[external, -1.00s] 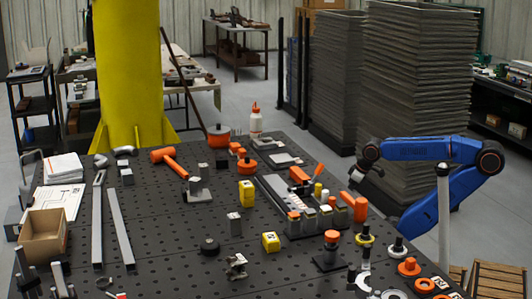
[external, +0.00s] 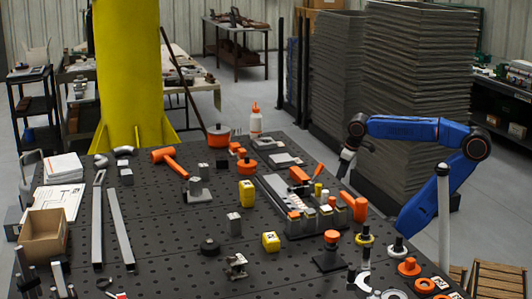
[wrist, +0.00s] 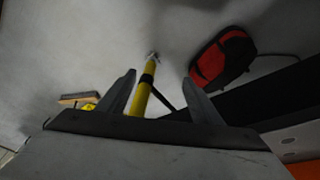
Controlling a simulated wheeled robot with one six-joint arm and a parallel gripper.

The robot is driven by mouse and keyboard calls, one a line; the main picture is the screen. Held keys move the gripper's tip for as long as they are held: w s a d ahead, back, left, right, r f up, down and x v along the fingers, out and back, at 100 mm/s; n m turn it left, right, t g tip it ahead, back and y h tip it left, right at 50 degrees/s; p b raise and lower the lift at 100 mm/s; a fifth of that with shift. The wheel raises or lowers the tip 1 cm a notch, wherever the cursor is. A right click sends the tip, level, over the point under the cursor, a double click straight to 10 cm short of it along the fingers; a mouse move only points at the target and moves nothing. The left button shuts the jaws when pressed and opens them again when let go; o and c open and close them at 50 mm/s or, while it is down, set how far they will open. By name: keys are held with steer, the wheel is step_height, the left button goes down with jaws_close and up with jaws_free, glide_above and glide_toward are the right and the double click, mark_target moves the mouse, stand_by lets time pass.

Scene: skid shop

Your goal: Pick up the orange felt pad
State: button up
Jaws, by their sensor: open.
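My gripper (external: 344,174) hangs from the blue arm beside the table's right edge in the external view. In the wrist view the two fingers (wrist: 160,95) stand apart with nothing between them, and grey floor lies beyond. I cannot tell which orange item is the felt pad. Flat orange round pieces (external: 409,267) lie at the table's front right corner, well below my gripper in the picture. A plain orange patch (wrist: 305,170) is cut off at the lower right of the wrist view; I cannot tell what it is.
The dark perforated table (external: 170,245) carries a grey fixture (external: 300,222), an orange-headed mallet (external: 166,155) and a cardboard box (external: 42,240). Tall grey stacks (external: 415,80) stand behind my arm. The wrist view shows a yellow pole (wrist: 143,95) and a red-black bag (wrist: 222,58) over the floor.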

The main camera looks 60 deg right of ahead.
steer(key=w+r+g, duration=0.2)
steer(key=w+r, duration=0.5)
steer(key=r, duration=0.4)
step_height(320, 180, up, 15)
steer(key=n+g, duration=0.1)
steer(key=n, duration=0.8)
glide_above(242, 150)
steer(key=shift+y, duration=0.4)
steer(key=f, duration=1.1)
steer(key=shift+s+d+f, duration=0.2)
steer(key=shift+s, duration=0.05)
steer(key=shift+w+a+f, duration=0.1)
steer(key=shift+w+f, duration=0.05)
steer(key=shift+f, duration=1.2)
steer(key=shift+w+f, duration=0.15)
steer(key=shift+f, duration=1.2)
steer(key=shift+c, duration=0.6)
steer(key=c, duration=1)
